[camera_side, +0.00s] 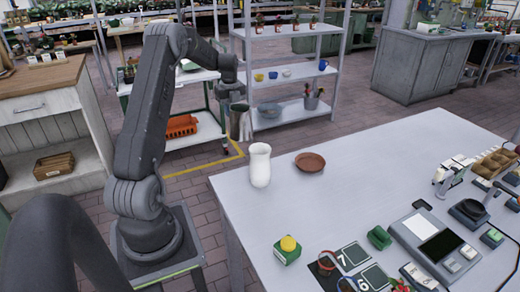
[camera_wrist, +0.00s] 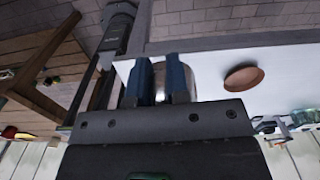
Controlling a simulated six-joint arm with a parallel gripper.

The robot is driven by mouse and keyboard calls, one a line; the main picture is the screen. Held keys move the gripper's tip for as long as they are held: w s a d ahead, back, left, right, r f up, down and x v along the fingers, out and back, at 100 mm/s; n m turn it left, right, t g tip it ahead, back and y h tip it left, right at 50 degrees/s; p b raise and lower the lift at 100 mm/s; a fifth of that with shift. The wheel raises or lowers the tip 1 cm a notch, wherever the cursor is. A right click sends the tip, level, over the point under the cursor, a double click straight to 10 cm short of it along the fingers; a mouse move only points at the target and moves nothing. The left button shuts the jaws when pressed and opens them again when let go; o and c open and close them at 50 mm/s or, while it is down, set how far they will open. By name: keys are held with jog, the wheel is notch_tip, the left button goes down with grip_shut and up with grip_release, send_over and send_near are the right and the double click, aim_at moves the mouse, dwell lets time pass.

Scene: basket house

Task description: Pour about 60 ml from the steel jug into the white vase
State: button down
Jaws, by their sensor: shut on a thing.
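The steel jug (camera_side: 240,122) is in my gripper (camera_side: 234,103), held up in the air to the left of the white vase and a little higher than it. The jug looks close to upright in the side view. The white vase (camera_side: 260,165) stands upright on the grey table (camera_side: 225,196) near its far left corner. In the wrist view my gripper (camera_wrist: 160,80) shows two blue fingers shut on the jug, and a bit of its metal (camera_wrist: 160,72) shows between them. The inside of the jug and of the vase cannot be seen.
A brown saucer-like dish (camera_side: 310,162) lies just right of the vase and also shows in the wrist view (camera_wrist: 244,77). A green box with a yellow top (camera_side: 287,250) is at the near left. A scale-like device (camera_side: 434,240) and small items fill the right side.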

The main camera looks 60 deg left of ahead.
aim_at(239, 108)
notch_tip(239, 108, down, 6)
jog(key=shift+f, duration=0.25)
jog(key=shift+d+r, duration=0.1)
jog(key=shift+w+d+r+y, duration=0.1)
jog(key=shift+d+r+y, duration=0.5)
jog(key=shift+r+y, duration=0.3)
jog(key=shift+w+d+r+y, duration=0.1)
jog(key=shift+d+r+y, duration=0.45)
jog(key=shift+r+y, duration=0.3)
jog(key=d+r+y, duration=0.1)
jog(key=r, duration=0.1)
jog(key=d+r+y, duration=0.3)
jog(key=r, duration=0.1)
jog(key=shift+d+r, duration=0.15)
jog(key=d+r+y, duration=0.1)
jog(key=r+y, duration=0.2)
jog(key=shift+d+y, duration=0.25)
jog(key=shift+d, duration=0.15)
jog(key=shift+d+r+g+y, duration=0.3)
jog(key=shift+d+r+y, duration=0.4)
jog(key=shift+r+y, duration=0.25)
jog(key=shift+w+d+r+y, duration=0.1)
jog(key=shift+d+r+y, duration=0.25)
jog(key=shift+d+y, duration=0.25)
jog(key=shift+d+r+y+p, duration=0.2)
jog(key=shift+d+y+p, duration=0.1)
jog(key=shift+d+y, duration=0.05)
jog(key=shift+d+r+y, duration=0.15)
jog(key=shift+d+y, duration=0.15)
jog(key=shift+d, duration=0.2)
